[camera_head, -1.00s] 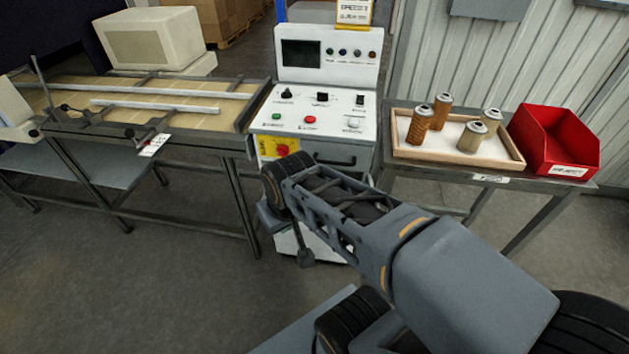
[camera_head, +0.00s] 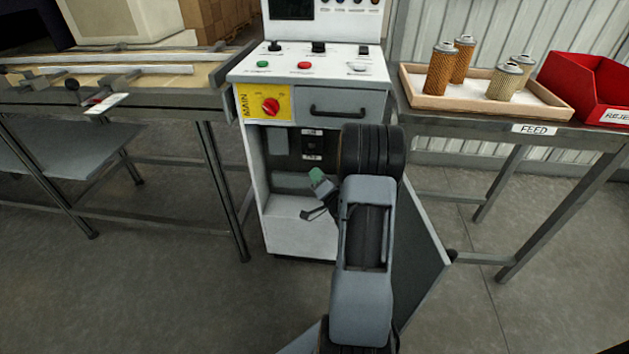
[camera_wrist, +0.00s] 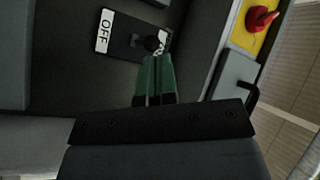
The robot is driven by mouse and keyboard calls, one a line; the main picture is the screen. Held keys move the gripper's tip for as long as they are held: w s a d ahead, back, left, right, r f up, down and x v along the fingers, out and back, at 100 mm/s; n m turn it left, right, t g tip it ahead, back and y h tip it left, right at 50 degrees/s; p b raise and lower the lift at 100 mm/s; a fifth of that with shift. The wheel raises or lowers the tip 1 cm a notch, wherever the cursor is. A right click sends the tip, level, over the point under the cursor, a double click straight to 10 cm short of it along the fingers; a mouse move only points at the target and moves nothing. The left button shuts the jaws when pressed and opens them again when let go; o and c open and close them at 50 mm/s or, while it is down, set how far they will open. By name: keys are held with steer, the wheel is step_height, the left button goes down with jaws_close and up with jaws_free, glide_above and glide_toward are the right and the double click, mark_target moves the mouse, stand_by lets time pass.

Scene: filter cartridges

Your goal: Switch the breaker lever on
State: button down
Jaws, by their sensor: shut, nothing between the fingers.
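The breaker (camera_head: 312,146) is a dark plate inside the open lower compartment of the white cabinet, with a small label above and below it. My gripper (camera_head: 317,175) has green fingers and is below the breaker in the head view. In the wrist view the gripper (camera_wrist: 155,58) is shut and empty, its tips just beside the lever and partly covering it. I cannot tell whether they touch.
A yellow MAIN panel (camera_head: 264,103) with a red knob and a drawer handle (camera_head: 337,111) lie above the compartment. A grey panel (camera_head: 428,265) stands right of my arm. Benches flank the cabinet; the right one holds a cartridge tray (camera_head: 425,101) and red bin (camera_head: 600,95).

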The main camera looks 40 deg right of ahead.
mark_target(311, 149)
steer(key=s+d+f+m+t+b, duration=0.2)
steer(key=s+f+m+t+b, duration=0.15)
steer(key=s+f, duration=0.3)
steer(key=b+x, duration=0.2)
steer(key=x, duration=1.2)
steer(key=shift+d, duration=0.25)
steer(key=shift+r, duration=0.1)
steer(key=r+m+g+p, duration=0.1)
steer(key=p, duration=0.2)
steer(key=r+m+g+h+p, duration=0.1)
steer(key=r+m+p, duration=0.1)
steer(key=p, duration=0.1)
steer(key=shift+w+d+r+g, duration=0.2)
steer(key=shift+w+r+g, duration=0.05)
steer(key=shift+r+g, duration=0.1)
steer(key=shift+f, duration=0.1)
